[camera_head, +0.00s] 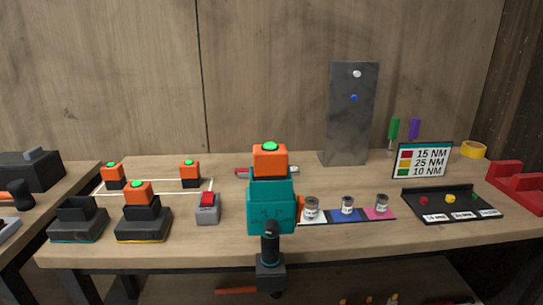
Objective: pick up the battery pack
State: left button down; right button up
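Several orange battery packs with green tops are in view. One battery pack (112,170) and another battery pack (189,168) stand on the table at the left, by a thin white outline. A third battery pack (138,188) sits in the right one of two black chargers (143,228). The left charger (78,228) holds no pack. A fourth battery pack (270,160) sits on top of a teal tool (270,200) at the table's front middle. A black part of this tool shows in front of the table edge. Neither of my grippers is in view.
A grey box (207,213) with a red switch stands between chargers and tool. Three jars (347,205) stand on coloured squares to the right. A black tray (440,207), a torque sign (422,160) and a tall grey panel (348,125) are further right. A red bin (515,185) is at the right edge.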

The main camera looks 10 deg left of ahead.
aim_at(137, 195)
jog(key=u, duration=1.25)
